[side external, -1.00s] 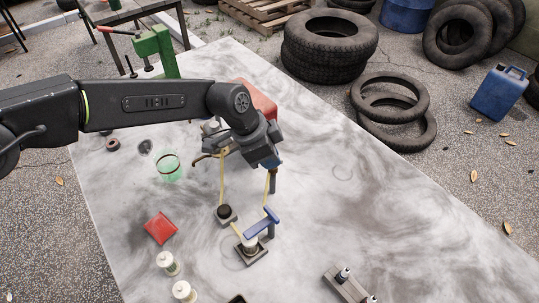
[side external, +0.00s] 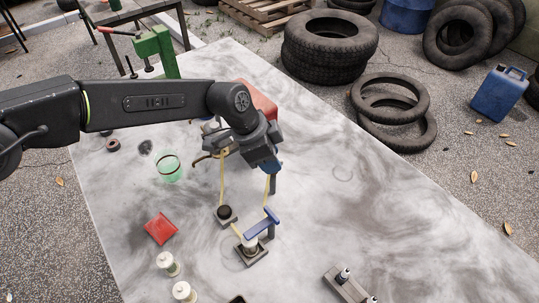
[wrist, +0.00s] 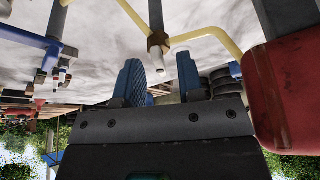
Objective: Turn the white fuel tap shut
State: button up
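My gripper (side external: 270,168) points down over the marble table, beside the red tank (side external: 262,100). In the wrist view its two blue fingers (wrist: 158,75) stand apart, with open space between them. A brownish fitting (wrist: 158,40) with a pale tip and a yellow line shows just beyond that gap; I see no contact. I cannot tell for sure which part is the white fuel tap. A whitish body (side external: 250,244) on a dark base stands nearer the camera under a blue bar (side external: 262,222), clear of my gripper. My wrist hides part of the work in the side view.
The red tank (wrist: 290,95) is close at the right in the wrist view. Yellow tubing (side external: 222,180) runs beside my gripper to a black knob (side external: 224,211). A green glass (side external: 168,167), red tray (side external: 160,228) and white cylinders (side external: 184,291) stand left. The table's right side is mostly clear.

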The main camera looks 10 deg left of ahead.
jog(key=v, duration=1.3)
jog(key=shift+a+r, duration=0.2)
jog(key=shift+r, duration=0.15)
jog(key=shift+o, duration=0.4)
